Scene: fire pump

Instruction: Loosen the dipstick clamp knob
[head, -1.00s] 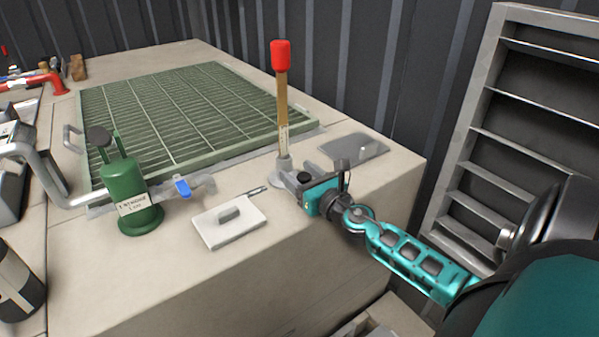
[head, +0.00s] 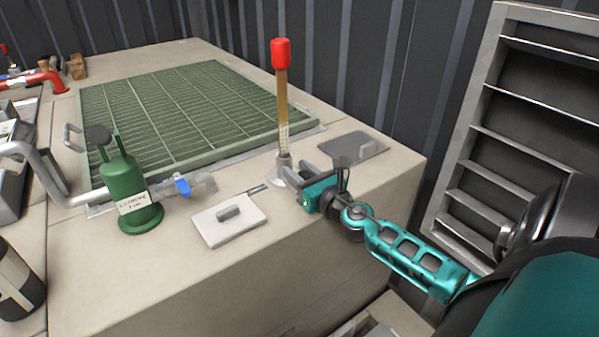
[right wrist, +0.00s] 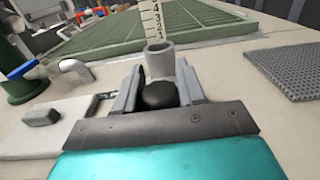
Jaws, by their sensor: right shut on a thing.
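The dipstick (head: 283,100) stands upright with a red cap and a brown shaft; its graduated lower part also shows in the right wrist view (right wrist: 150,22). It sits in a grey tube (head: 283,164), whose open top shows in the right wrist view (right wrist: 159,58). The dark round clamp knob (right wrist: 158,95) is on the near side of this tube. My right gripper (head: 296,182) reaches in from the right, its two fingers on either side of the knob, shut on it. In the head view the gripper hides the knob. My left gripper is not in view.
A white plate with a handle (head: 229,218) lies left of my right gripper. A grey mesh plate (head: 354,147) lies behind it. A green canister (head: 128,190) with a blue-handled valve (head: 182,186) stands farther left. A large green grating (head: 190,115) covers the back.

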